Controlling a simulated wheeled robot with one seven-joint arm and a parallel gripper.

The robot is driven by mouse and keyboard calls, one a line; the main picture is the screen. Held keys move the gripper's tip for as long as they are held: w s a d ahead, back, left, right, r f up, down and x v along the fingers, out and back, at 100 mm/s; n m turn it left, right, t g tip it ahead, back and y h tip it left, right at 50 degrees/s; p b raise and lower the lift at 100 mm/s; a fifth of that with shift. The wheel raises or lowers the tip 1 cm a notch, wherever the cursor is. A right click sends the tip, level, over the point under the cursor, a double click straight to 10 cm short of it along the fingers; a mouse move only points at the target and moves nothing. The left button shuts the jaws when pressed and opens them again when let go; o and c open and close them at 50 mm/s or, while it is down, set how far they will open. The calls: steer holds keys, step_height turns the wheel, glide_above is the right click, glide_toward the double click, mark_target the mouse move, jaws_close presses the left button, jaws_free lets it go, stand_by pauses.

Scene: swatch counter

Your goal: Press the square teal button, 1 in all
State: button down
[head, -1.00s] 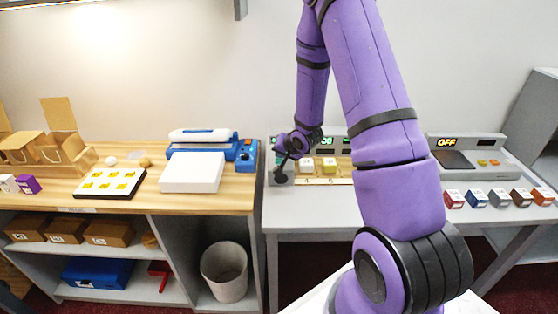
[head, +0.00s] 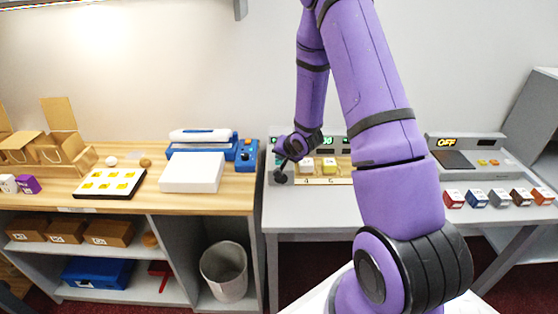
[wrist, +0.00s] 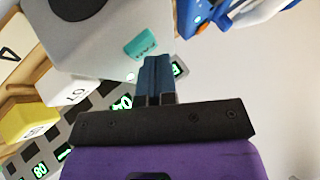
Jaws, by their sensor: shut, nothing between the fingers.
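The teal button (wrist: 141,44) shows in the wrist view as a small four-sided block with faint markings on the face of a grey housing (wrist: 105,45). My gripper (wrist: 155,60) is shut and empty. In the wrist view its fingertips lie just below and right of the button; I cannot tell whether they touch it. In the head view my gripper (head: 281,176) is low at the left end of the grey counter unit, and I cannot make out the button there.
White and yellow blocks (wrist: 30,121) marked with numbers and lit green displays (wrist: 122,103) lie left of my gripper in the wrist view. A blue device (head: 246,154) stands close by on the wooden counter. A control panel (head: 466,152) reading OFF stands at right.

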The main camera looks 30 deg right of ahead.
steer(key=shift+r, duration=0.9)
steer(key=shift+r, duration=2.5)
stand_by(0.8)
